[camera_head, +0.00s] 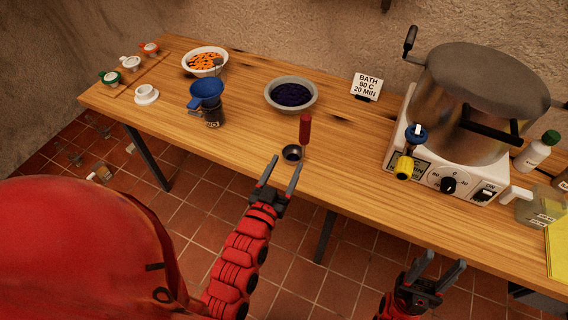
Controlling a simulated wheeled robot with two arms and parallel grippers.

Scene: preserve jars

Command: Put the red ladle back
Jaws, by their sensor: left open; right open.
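The red ladle (305,129) is near the front edge of the wooden table, left of the cooker. Its red handle points up, and its small dark bowl (292,153) is low by the table top. My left gripper (280,174) is open and empty at the table's front edge, just in front of the ladle's bowl and apart from the handle. My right gripper (436,268) is open and empty in front of the table, low at the right.
A grey bowl of dark berries (291,94) is behind the ladle. A blue funnel (206,90) sits on a jar to the left, before a bowl of orange pieces (205,60). A large pot (480,95) on a white cooker fills the right. Table (345,150) between ladle and cooker is clear.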

